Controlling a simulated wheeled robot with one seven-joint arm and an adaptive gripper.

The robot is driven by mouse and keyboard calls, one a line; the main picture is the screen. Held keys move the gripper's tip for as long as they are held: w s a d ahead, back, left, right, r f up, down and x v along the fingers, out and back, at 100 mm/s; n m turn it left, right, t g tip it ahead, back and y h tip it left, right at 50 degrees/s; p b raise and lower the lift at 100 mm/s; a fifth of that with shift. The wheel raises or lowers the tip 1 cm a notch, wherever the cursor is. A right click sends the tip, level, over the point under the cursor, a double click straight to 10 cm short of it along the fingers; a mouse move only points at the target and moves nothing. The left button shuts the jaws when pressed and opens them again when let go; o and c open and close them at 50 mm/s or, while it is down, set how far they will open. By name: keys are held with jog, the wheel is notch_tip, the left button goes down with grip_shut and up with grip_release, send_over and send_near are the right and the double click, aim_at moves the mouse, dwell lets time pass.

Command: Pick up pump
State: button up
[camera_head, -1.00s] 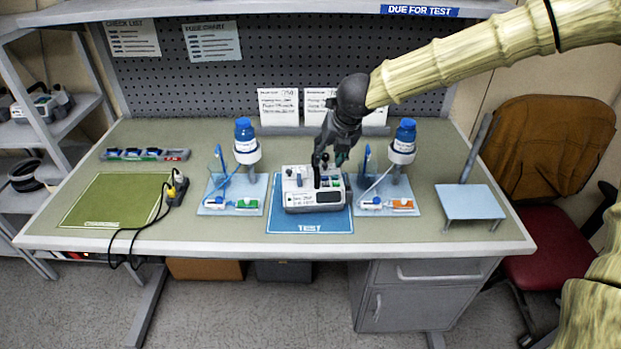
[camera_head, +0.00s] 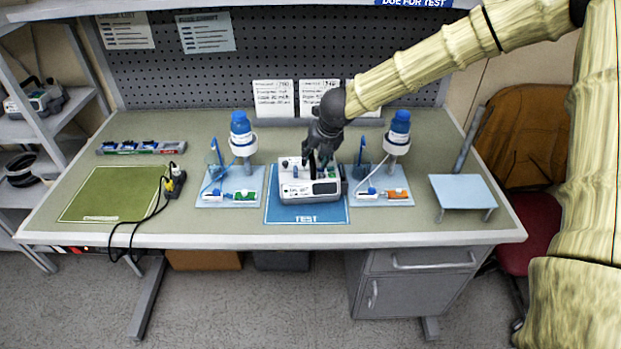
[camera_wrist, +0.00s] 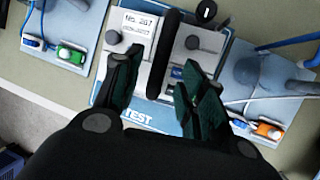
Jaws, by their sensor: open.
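The pump (camera_head: 310,188) is a white and grey box standing on the blue TEST mat (camera_head: 285,214) in the middle of the bench. It has a dark handle on top. My gripper (camera_head: 320,160) is at the top of the pump, pointing down. In the wrist view the pump (camera_wrist: 128,45) shows a label reading No. 287 and the dark handle (camera_wrist: 163,55) runs between my two fingers. My gripper (camera_wrist: 165,95) is open, with one finger on each side of the handle. I cannot tell whether the fingers touch it.
Stands with blue-capped bottles flank the mat on the left (camera_head: 241,135) and right (camera_head: 398,135). A small light-blue platform (camera_head: 462,192) stands at right.

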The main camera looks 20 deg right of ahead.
aim_at(313, 158)
jog(key=shift+p+x, duration=0.35)
jog(key=shift+x, duration=1.2)
jog(key=shift+w, duration=0.1)
jog(key=shift+r, duration=0.1)
grip_shut()
jog(key=shift+a, duration=0.1)
